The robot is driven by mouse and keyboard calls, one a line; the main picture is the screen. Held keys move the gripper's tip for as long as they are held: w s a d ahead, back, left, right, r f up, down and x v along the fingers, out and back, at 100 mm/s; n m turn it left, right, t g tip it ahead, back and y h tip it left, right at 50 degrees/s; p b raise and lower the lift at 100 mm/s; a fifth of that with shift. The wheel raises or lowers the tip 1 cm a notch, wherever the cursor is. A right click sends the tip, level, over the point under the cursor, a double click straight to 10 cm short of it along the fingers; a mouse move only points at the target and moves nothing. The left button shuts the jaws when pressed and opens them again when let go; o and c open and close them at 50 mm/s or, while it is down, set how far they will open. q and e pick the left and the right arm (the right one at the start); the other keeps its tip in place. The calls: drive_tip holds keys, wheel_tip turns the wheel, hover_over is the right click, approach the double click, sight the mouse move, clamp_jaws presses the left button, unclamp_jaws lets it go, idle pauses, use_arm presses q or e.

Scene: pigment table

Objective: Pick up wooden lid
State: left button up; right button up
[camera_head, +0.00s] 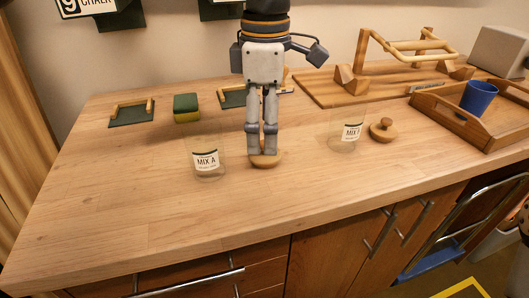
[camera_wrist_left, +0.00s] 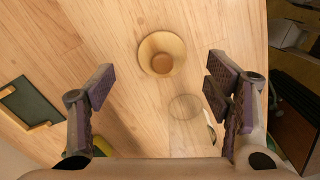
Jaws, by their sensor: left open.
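A round wooden lid with a knob (camera_wrist_left: 162,55) lies on the table. In the head view this lid (camera_head: 266,162) sits beneath my left gripper (camera_head: 262,146), whose fingers hide its knob. My left gripper is open, pointing down, with nothing between its fingers. In the wrist view the lid is ahead of the gap between the fingertips (camera_wrist_left: 160,82). A second wooden lid (camera_head: 383,131) lies to the right. My right gripper is not seen.
A clear jar labelled MIX A (camera_head: 207,162) stands left of the gripper. Another labelled jar (camera_head: 346,132) stands to the right. A sponge (camera_head: 186,108), green trays (camera_head: 131,113), a wooden rack (camera_head: 330,88) and a tray with a blue cup (camera_head: 478,97) are farther back. The front left is clear.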

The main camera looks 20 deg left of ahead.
use_arm(q)
wheel_tip(320, 180, down, 4)
drive_tip(key=shift+s+r, duration=0.1)
drive_tip(key=shift+s, duration=0.05)
drive_tip(key=c, duration=1)
drive_tip(key=shift+o, duration=0.2)
